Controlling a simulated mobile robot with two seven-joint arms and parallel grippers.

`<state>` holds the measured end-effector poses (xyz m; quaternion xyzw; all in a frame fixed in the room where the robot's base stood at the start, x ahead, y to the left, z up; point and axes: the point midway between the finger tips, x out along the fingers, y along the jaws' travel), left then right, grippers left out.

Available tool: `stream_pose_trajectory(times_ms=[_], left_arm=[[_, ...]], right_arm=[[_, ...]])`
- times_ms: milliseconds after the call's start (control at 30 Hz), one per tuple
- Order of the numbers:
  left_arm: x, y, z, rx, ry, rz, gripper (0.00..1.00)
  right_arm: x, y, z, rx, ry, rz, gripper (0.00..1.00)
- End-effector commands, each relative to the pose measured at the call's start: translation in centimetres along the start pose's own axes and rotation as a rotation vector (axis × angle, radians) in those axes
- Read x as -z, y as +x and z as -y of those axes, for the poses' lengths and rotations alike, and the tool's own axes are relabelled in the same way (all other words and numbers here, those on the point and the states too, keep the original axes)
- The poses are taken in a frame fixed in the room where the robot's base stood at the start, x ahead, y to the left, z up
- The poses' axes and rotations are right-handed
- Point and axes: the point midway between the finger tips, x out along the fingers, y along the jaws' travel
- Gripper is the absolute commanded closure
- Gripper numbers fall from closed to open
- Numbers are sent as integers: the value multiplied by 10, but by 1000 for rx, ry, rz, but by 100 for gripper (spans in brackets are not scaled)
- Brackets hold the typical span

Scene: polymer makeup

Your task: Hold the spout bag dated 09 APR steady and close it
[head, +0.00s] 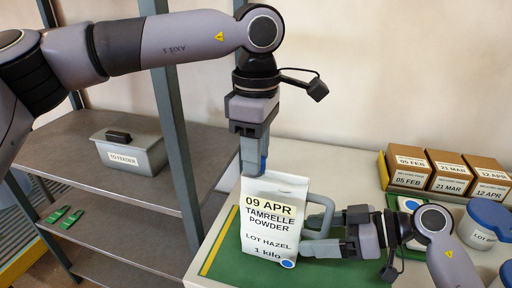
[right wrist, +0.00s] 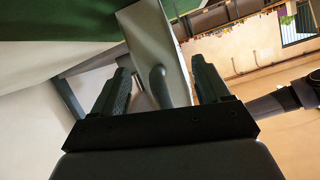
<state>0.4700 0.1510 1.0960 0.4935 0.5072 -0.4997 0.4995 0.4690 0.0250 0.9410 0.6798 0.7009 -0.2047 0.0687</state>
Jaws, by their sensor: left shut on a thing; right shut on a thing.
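The spout bag (head: 272,225) is white, labelled 09 APR, TAMRELLE POWDER, 1 kilo, and stands upright on the green mat (head: 345,273). A blue disc (head: 288,264) shows at its lower right corner. My left gripper (head: 252,168) points down and is shut at the bag's top edge; its fingers hide what exactly they grip there. A grey handle loop (head: 327,208) stands out from the bag's right side. My right gripper (head: 322,238) comes from the right and is shut on that handle. In the right wrist view the handle (right wrist: 158,82) lies between its fingers.
A blue-lidded tub (head: 479,238) is right of my right gripper. A grey TO FEEDER bin (head: 130,150) and green clips (head: 65,217) are on the left shelves. Counter behind the bag is clear.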

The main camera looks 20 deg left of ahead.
Motion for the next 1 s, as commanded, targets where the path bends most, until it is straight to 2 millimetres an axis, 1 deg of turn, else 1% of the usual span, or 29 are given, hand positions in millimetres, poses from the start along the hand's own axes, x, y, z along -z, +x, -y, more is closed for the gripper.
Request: stream_pose_trajectory(times_ms=[33, 167, 267, 1000], left_arm=[[0, 1, 0, 0, 0, 0, 94], [0, 1, 0, 1, 34, 1, 94], [0, 1, 0, 1, 138, 2, 94], [-1, 2, 0, -2, 1349, 3, 94]], right_arm=[[-3, 1, 1, 5, 6, 6, 100], [-3, 1, 1, 5, 6, 6, 100], [-3, 2, 1, 5, 6, 6, 100], [-4, 2, 1, 5, 7, 7, 100]])
